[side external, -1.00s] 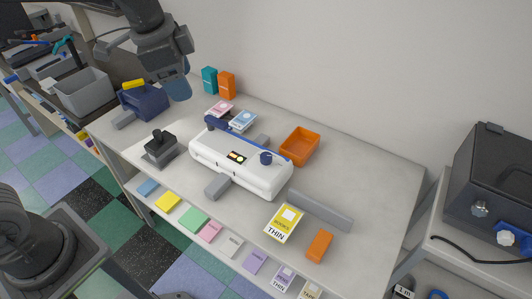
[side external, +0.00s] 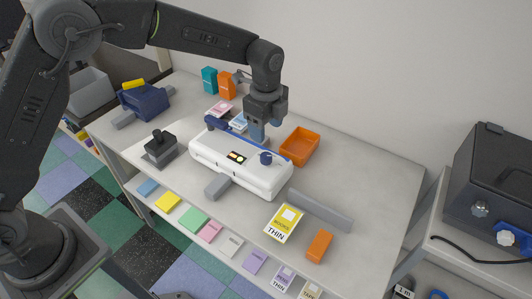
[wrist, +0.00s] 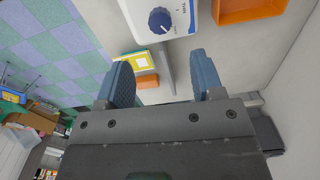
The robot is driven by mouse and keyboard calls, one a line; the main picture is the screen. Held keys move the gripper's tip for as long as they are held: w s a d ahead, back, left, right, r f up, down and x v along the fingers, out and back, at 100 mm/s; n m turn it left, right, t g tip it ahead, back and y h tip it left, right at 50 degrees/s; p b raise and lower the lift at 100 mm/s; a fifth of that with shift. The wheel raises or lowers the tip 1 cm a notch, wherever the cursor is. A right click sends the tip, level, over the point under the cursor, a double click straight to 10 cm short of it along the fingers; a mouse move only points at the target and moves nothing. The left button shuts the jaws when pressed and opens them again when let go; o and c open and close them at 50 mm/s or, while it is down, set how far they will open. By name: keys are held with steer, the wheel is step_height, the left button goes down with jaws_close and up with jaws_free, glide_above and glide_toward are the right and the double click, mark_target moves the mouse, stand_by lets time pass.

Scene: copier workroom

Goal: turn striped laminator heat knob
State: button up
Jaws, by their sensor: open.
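The white laminator (side external: 215,153) lies on the table, with a blue heat knob (side external: 266,158) on the right part of its top. The knob (wrist: 160,20) also shows at the top of the wrist view, with printed marks around it on the laminator's white end (wrist: 182,20).
An orange tray (side external: 300,157) stands right behind the laminator. A grey bar (side external: 320,211), a yellow THIN card (side external: 283,222) and an orange block (side external: 319,246) lie to its right. A black-handled block (side external: 160,148) stands on the left. The table's right part is clear.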

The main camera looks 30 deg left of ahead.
mark_target(266, 156)
step_height(266, 156, down, 10)
steer(key=shift+r, duration=0.2)
steer(key=c, duration=0.9)
